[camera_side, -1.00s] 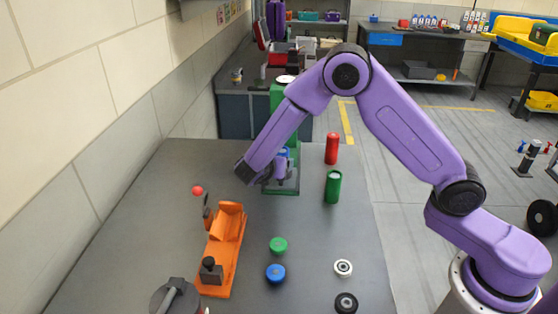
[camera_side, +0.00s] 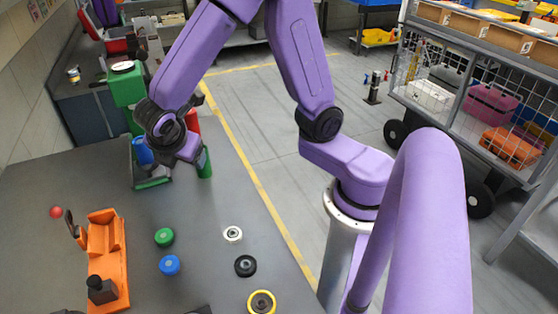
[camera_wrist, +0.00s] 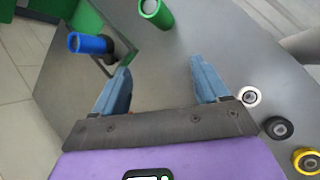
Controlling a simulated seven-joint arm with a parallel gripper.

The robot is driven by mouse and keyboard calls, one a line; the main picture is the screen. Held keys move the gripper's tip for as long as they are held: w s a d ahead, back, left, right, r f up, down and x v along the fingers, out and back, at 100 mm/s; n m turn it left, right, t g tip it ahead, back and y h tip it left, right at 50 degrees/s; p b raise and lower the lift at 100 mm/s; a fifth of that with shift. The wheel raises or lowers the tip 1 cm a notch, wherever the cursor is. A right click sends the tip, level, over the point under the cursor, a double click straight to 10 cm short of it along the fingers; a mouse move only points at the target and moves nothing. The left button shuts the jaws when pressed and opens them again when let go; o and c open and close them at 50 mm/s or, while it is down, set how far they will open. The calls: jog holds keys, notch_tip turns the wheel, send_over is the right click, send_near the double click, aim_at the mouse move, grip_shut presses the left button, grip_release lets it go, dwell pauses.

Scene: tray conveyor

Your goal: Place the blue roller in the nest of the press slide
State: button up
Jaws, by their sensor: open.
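The blue roller (camera_side: 143,151) stands at the foot of the green press (camera_side: 127,85). In the wrist view the blue roller (camera_wrist: 92,44) looks upright over the dark slide area (camera_wrist: 113,56), at upper left. I cannot tell whether it is seated in the nest; its foot and the nest are not clear. My gripper (camera_wrist: 160,66) is open, with nothing between its blue fingers, and points at bare table. The roller lies beyond the left finger, apart from it. In the side view my gripper (camera_side: 188,157) is right of the roller, close to the green roller.
A green roller (camera_side: 205,163) stands just right of the press, with a red roller (camera_side: 193,122) behind it. An orange fixture (camera_side: 107,250) is at front left.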

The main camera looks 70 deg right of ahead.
jog(key=s+d+r+m+g+y, duration=0.1)
jog(key=s+m+y, duration=0.2)
jog(key=s, duration=0.7)
jog(key=s+d+r+m+g+y, duration=0.1)
jog(key=s+m+g+y, duration=0.1)
jog(key=s, duration=0.9)
jog(key=shift+s+d+m+y, duration=0.15)
jog(key=shift+d+m+y, duration=0.25)
jog(key=shift+m+y, duration=0.25)
